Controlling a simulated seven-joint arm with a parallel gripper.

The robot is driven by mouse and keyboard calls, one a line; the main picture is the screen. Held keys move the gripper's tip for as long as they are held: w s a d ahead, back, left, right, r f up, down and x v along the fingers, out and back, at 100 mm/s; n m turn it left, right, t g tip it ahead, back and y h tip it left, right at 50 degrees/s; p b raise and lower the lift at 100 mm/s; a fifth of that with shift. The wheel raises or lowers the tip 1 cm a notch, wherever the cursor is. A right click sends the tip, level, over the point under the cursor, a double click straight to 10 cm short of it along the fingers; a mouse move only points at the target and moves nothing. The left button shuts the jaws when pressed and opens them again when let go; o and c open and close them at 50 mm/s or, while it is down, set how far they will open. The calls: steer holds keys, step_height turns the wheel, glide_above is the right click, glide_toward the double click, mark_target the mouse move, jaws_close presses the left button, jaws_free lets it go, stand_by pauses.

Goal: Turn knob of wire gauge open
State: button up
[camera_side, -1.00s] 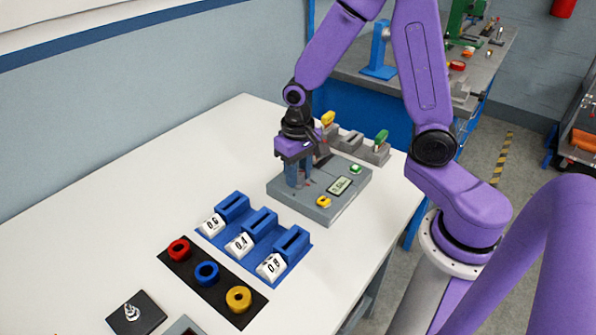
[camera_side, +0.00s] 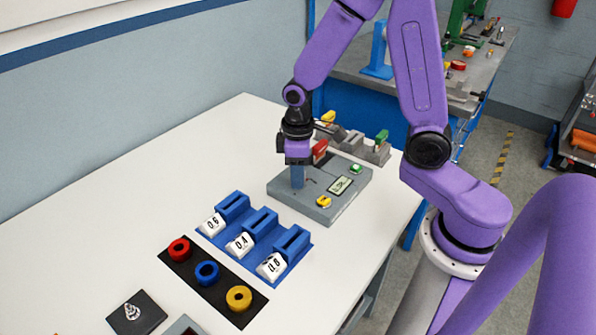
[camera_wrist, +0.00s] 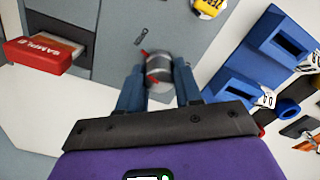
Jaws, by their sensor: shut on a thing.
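The wire gauge is a flat grey box (camera_side: 345,199) with a small display (camera_side: 340,185) on the table in the side view. Its knob (camera_wrist: 158,72) is a silvery cylinder with red marks in the wrist view. My gripper (camera_side: 297,183) points down over the left part of the gauge. In the wrist view my gripper (camera_wrist: 159,82) has one finger on each side of the knob, shut on it. The fingers hide the knob in the side view.
A red sample block (camera_wrist: 40,50) is beside the gauge. Yellow (camera_side: 323,201) and green (camera_side: 356,169) parts sit on the gauge. Blue holders with number tags (camera_side: 240,244) and a black strip with coloured rings (camera_side: 207,273) stand in front. The table's left side is clear.

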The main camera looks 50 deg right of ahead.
steer(key=shift+w+n, duration=0.1)
steer(key=shift+n, duration=0.2)
steer(key=o, duration=1)
steer(key=shift+o, duration=0.2)
steer(key=shift+r, duration=0.1)
step_height(320, 180, up, 17)
steer(key=shift+r, duration=0.15)
